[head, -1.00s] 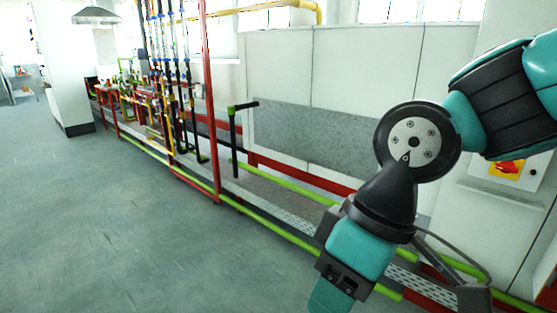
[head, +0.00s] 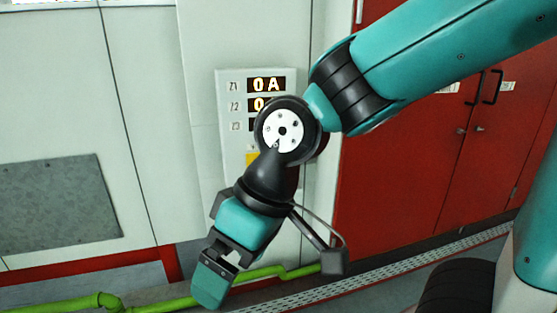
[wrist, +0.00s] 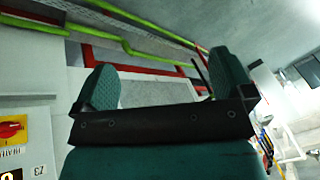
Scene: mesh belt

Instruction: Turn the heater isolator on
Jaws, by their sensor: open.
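The heater isolator (wrist: 12,130) is a red rotary handle on a yellow plate at the left edge of the wrist view. Lettering under it looks like "HEATER", but the handle's exact position is hard to tell. In the head view only a strip of its yellow plate (head: 252,158) shows, with my arm hiding the rest. My gripper (head: 222,268) is open and empty, in front of the wall and pointing down, below the isolator. In the wrist view its two teal fingers (wrist: 165,85) stand wide apart with nothing between them.
A pale panel (head: 224,140) carries the isolator and lit displays labelled Z1 and Z2. Red cabinet doors (head: 405,160) stand to the right. A green pipe (head: 160,305) and a perforated tray (head: 420,255) run along the wall base. A grey plate (head: 55,205) is at left.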

